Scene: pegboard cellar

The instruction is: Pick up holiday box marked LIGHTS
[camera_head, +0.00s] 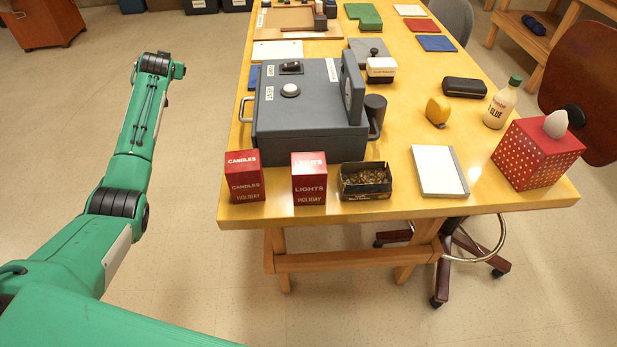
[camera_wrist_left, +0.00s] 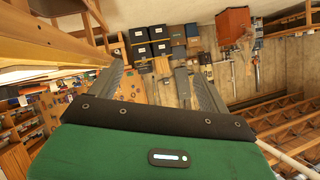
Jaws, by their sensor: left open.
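The red LIGHTS holiday box (camera_head: 309,179) stands upright near the front edge of the yellow table (camera_head: 520,199) in the head view. A similar red CANDLES box (camera_head: 244,176) stands just left of it, with a gap between them. My left arm is raised left of the table, away from the boxes. In the left wrist view my left gripper (camera_wrist_left: 157,75) has its fingers spread, with nothing held between them. The LIGHTS box does not show in that view. My right gripper is not seen.
A black tray of small brown pieces (camera_head: 364,182) stands right of the LIGHTS box. A grey safe-like box (camera_head: 310,125) stands behind. A white pad (camera_head: 440,171) and a dotted red tissue box (camera_head: 537,153) lie farther right.

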